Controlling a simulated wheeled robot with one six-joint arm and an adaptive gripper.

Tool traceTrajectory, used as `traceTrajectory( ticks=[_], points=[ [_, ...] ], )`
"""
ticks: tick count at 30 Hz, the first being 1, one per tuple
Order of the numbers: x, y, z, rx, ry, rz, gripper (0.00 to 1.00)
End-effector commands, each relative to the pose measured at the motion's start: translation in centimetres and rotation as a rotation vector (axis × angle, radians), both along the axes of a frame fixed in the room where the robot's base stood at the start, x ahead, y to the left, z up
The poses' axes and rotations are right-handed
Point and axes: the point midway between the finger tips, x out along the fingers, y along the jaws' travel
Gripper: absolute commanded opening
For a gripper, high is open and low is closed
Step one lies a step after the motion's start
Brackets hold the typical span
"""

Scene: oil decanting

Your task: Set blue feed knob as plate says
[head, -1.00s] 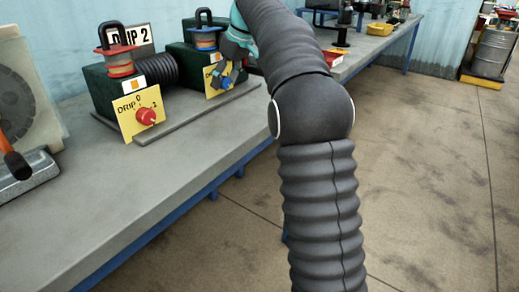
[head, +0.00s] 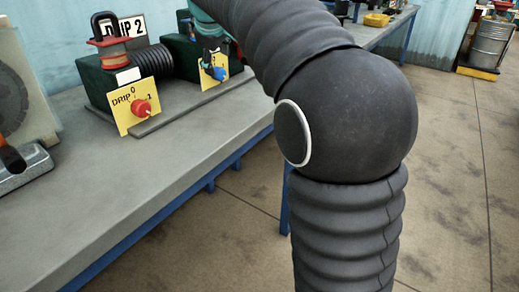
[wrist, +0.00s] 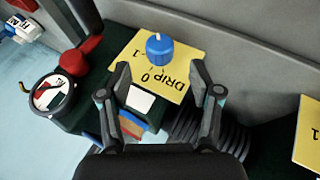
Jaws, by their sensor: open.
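The blue feed knob (wrist: 159,47) sits on a yellow plate (wrist: 180,68) marked DRIP, 0 and 1, upside down in the wrist view. A small pale mark shows on the knob's far side. My gripper (wrist: 161,72) is open, its fingertips either side of the knob's near side, not closed on it. In the head view the blue knob (head: 218,73) shows at the right-hand unit, just below my gripper. A white sign (head: 132,28) reading DRIP 2 stands behind the left unit, partly hidden by a black handle.
A red knob (head: 141,107) sits on another yellow DRIP plate (head: 124,110) at the left unit. A round gauge (wrist: 51,95) and a red part (wrist: 82,56) are left of the fingers. Black ribbed hose (wrist: 195,125) lies below them. The front of the grey bench (head: 150,190) is clear.

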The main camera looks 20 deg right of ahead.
Motion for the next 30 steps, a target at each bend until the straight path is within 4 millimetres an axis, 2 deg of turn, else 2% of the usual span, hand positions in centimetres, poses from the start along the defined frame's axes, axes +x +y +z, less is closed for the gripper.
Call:
traceTrajectory(
  ticks=[3,15,30],
  points=[
    [-1.2,0.3,1.8,0.000,-0.003,0.001,0.64],
    [-4.7,1.2,6.6,0.000,-0.002,0.001,0.64],
    [-11.4,-1.2,2.2,0.155,0.033,-0.081,0.64]
  ],
)
